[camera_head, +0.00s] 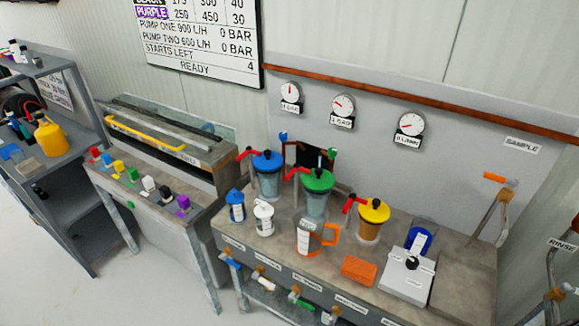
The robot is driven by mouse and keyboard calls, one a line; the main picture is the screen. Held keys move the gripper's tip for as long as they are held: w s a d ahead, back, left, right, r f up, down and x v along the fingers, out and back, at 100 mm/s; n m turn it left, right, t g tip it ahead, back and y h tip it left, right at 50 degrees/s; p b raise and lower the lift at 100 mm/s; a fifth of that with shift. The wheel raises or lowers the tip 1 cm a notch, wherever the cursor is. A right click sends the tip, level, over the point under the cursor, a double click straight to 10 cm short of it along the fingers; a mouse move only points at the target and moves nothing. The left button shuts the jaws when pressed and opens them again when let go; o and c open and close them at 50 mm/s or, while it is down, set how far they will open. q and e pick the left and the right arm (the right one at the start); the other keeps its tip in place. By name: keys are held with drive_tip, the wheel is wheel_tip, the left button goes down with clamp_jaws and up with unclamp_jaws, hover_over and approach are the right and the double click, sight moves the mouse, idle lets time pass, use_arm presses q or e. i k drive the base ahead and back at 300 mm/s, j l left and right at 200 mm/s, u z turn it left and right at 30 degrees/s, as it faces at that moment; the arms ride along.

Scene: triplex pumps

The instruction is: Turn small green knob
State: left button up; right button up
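Several green parts show, and I cannot tell for sure which one is the small green knob. A green valve handle (294,295) sits on the front of the pump bench, between a white handle and a further valve. A small green knob (130,204) is on the front edge of the left bench. A green coloured block (132,174) stands on top of that bench in a row of coloured ones. A large green lid (318,180) tops the middle pump jar. Neither of my grippers is in view, and nothing touches these green parts.
The pump bench (462,272) carries blue- and yellow-lidded jars, small bottles, an orange-handled jug (305,238), an orange sponge (359,271) and a white switch box (407,278). Three gauges hang behind. A dark shelf with a yellow jug (51,137) stands left. Floor in front is clear.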

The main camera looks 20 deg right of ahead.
sight(332, 151)
drive_tip(key=z, duration=1.15)
